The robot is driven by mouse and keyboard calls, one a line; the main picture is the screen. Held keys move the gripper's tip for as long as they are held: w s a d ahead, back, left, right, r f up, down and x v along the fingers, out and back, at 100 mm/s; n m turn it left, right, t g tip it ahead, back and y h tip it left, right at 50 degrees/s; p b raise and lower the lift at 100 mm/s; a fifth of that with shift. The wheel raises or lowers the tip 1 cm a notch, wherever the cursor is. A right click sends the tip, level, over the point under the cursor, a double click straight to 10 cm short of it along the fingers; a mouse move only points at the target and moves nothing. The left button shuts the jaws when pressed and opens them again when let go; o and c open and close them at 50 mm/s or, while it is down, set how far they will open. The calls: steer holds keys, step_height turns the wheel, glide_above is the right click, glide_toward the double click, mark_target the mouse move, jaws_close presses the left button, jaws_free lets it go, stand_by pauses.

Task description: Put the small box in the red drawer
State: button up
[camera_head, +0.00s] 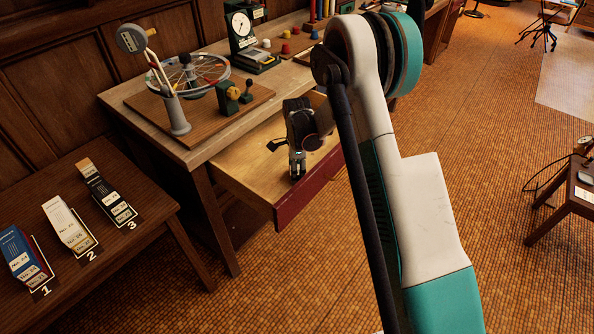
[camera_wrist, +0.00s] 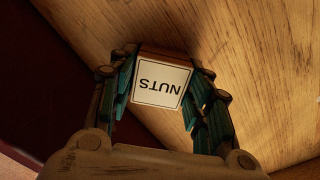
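The red drawer (camera_head: 308,192) is pulled out from under the wooden workbench, and its pale wooden floor shows. My gripper (camera_head: 297,172) reaches down into the drawer's open space, near its front. The fingers appear to press against the box's sides. The drawer floor (camera_wrist: 255,60) lies close behind the box; whether the box touches it, I cannot tell.
The workbench (camera_head: 140,100) holds a wheel on a stand (camera_head: 188,75) and a dial gauge (camera_head: 240,27). A low table (camera_head: 110,252) at left carries several small cartons beside numbers 1, 2 and 3.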

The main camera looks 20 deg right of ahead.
steer(key=shift+o, duration=1.1)
steer(key=shift+r, duration=0.1)
step_height(320, 180, up, 12)
steer(key=p, duration=0.5)
steer(key=s+r+n+t, duration=0.2)
steer(key=s+r+n, duration=0.3)
steer(key=r, duration=0.5)
steer(key=s+r+n+t, duration=0.1)
steer(key=s+r+n, duration=0.3)
steer(key=s+r, duration=0.5)
steer(key=s+r+n+t, duration=0.2)
steer(key=s+n, duration=0.3)
steer(key=s, duration=0.4)
steer(key=s+r+n+t, duration=0.2)
steer(key=s+n, duration=0.3)
steer(key=s, duration=0.5)
steer(key=shift+s+n, duration=0.25)
steer(key=shift+n, duration=0.15)
